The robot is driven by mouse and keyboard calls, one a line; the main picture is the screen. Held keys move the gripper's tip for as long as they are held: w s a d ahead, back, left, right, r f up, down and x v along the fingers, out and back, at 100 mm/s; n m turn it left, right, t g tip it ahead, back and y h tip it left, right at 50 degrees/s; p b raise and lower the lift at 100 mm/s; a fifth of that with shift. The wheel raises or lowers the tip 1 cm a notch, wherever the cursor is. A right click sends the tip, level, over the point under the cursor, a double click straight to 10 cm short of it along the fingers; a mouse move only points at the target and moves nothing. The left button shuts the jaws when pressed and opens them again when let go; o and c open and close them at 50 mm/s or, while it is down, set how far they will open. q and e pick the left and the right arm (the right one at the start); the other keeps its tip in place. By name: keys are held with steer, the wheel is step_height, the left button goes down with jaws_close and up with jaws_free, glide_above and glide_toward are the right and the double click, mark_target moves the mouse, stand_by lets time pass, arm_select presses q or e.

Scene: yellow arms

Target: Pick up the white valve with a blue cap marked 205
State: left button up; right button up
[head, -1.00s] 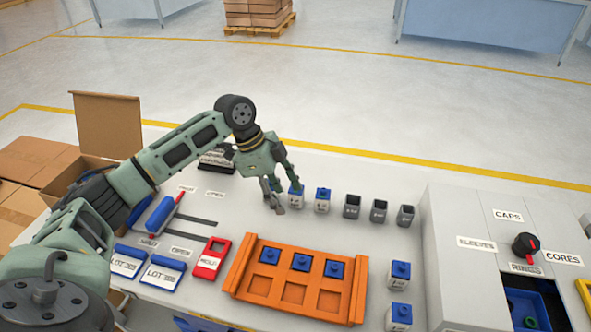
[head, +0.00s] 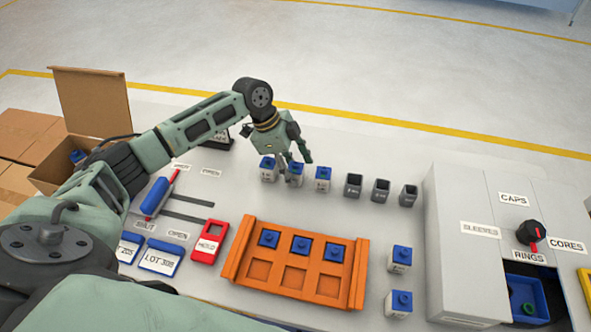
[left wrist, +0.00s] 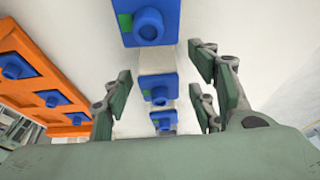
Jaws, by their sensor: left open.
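Three white valves with blue caps stand in a row at the back of the table in the head view: a left one (head: 268,170), a middle one (head: 295,175) and a right one (head: 323,180). Two more stand at the right, an upper one (head: 400,259) and a lower one (head: 399,304). I cannot read 205 on any of them. My left gripper (head: 297,163) is open and empty at the middle valve of the back row. In the left wrist view, a blue-capped valve (left wrist: 157,90) shows between the open fingers (left wrist: 160,95). My right gripper is out of view.
Several dark grey cups (head: 381,190) stand right of the row. An orange tray (head: 296,293) with blue caps lies in front. A cabinet (head: 455,250) bounds the right.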

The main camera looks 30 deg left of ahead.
arm_select(q)
steer(key=shift+d+f, duration=0.2)
steer(key=shift+f, duration=0.45)
steer(key=c, duration=1.3)
